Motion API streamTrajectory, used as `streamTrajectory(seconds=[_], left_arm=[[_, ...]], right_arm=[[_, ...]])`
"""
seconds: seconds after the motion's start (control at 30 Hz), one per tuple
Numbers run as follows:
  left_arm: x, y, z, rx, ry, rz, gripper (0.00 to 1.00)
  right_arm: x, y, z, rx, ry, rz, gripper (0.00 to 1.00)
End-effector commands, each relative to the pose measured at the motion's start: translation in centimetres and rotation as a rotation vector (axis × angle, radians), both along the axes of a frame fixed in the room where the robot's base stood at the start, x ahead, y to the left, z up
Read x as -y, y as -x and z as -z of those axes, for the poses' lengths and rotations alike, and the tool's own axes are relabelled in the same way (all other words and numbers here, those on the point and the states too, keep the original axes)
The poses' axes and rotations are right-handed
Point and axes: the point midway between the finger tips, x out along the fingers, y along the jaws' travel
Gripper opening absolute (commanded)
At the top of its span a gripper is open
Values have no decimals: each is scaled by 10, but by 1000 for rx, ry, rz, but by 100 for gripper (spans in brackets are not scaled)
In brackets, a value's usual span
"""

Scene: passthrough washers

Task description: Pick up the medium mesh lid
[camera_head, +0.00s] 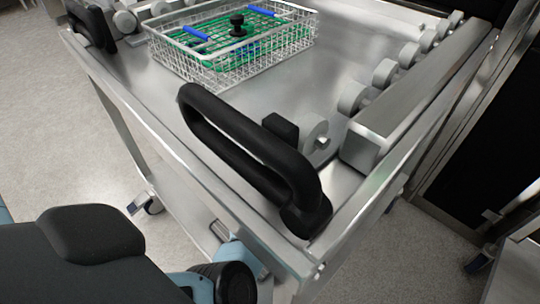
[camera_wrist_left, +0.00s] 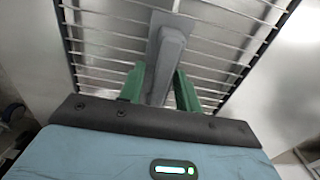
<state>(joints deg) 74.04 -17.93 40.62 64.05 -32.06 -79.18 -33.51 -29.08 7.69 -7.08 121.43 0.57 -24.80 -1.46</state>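A green mesh piece (camera_head: 215,50) with blue bars and a black knob (camera_head: 237,24) lies in a wire basket on a steel cart; I cannot tell whether it is the medium mesh lid. In the left wrist view, the green fingers of my left gripper (camera_wrist_left: 160,85) stand apart, on either side of a grey bar (camera_wrist_left: 170,50). The bar runs over a rack of pale wires (camera_wrist_left: 220,50) with dark side rails. Whether the fingers touch the bar is unclear. My left gripper is not seen in the head view. My right gripper is in neither view.
The wire basket (camera_head: 175,64) stands at the back of the cart top (camera_head: 330,70). A thick black handle (camera_head: 235,140) rises from the cart's near edge. Grey rollers (camera_head: 354,97) line a block on the right. Pale floor (camera_head: 60,140) is open at left.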

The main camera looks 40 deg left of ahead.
Motion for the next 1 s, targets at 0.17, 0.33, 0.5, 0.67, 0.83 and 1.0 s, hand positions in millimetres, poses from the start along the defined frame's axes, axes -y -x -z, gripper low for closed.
streamTrajectory(seconds=[0.17,0.33,0.5,0.67,0.83,1.0], left_arm=[[0,-1,-1,2,0,0,34],[0,-1,-1,2,0,0,14],[0,0,-1,2,0,0,0],[0,-1,-1,3,0,0,0],[0,-1,-3,3,0,0,0],[-1,-1,-23,6,-1,0,0]], right_arm=[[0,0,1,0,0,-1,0],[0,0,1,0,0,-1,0],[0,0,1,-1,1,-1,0],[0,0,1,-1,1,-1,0],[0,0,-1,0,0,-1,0],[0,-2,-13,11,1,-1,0]])
